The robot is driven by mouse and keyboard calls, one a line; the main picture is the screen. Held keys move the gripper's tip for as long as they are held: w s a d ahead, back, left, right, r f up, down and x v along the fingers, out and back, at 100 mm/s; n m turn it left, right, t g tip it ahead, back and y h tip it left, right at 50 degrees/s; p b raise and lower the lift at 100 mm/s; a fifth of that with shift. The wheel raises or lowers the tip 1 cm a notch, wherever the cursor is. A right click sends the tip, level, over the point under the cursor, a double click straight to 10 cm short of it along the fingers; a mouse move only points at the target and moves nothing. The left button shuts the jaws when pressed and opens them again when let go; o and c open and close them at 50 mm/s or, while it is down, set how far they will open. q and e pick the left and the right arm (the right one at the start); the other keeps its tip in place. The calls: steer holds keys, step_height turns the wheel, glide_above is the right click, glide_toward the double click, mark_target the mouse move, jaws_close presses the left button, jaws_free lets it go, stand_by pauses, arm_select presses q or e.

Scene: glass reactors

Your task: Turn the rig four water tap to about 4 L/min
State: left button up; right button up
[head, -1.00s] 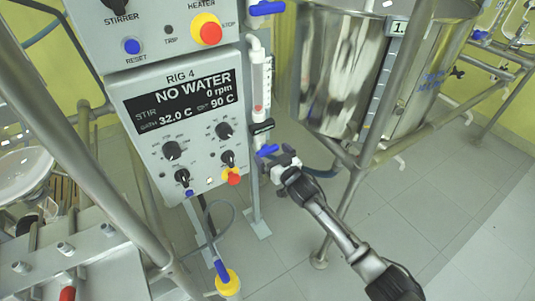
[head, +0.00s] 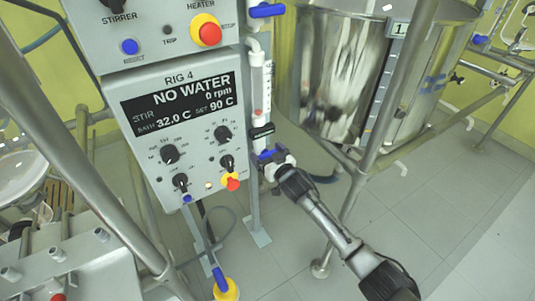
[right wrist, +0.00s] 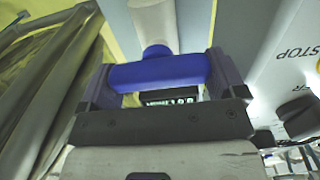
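The rig four water tap has a blue handle (head: 268,154) at the foot of the clear flow tube (head: 258,88), right of the RIG 4 panel (head: 180,120). The panel display reads NO WATER, 0 rpm, 32.0 C and 90 C. A small red mark shows low in the tube. My right gripper (head: 272,161) is at the handle. In the right wrist view its fingers (right wrist: 160,80) stand wide apart, with the blue handle (right wrist: 158,72) lying across the gap between them. Whether they press on it is unclear. My left gripper is not in view.
Another blue handle (head: 266,10) sits above the tube. A steel vessel (head: 340,75) with frame poles stands close on the right. A red and yellow stop button (head: 207,31) and several black knobs are on the panels. Floor at lower right is clear.

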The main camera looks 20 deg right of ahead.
steer(key=shift+c, duration=0.8)
steer(key=shift+r+n+p, duration=0.15)
steer(key=shift+n+p, duration=0.45)
steer(key=shift+p, duration=0.35)
steer(key=n+p, duration=0.2)
steer(key=shift+a+n, duration=0.15)
steer(key=shift+n, duration=0.15)
steer(key=shift+a+n+p, duration=0.15)
steer(key=shift+n+p, duration=0.55)
steer(key=shift+n, duration=0.5)
steer(key=shift+f+n+p, duration=0.15)
steer(key=shift+n+p, duration=0.1)
steer(key=shift+n, duration=0.55)
steer(key=shift+f+n+p, duration=0.15)
steer(key=shift+n+p, duration=0.05)
steer(key=shift+n, duration=0.6)
steer(key=shift+s, duration=0.1)
steer(key=o, duration=0.6)
steer(key=shift+o, duration=0.2)
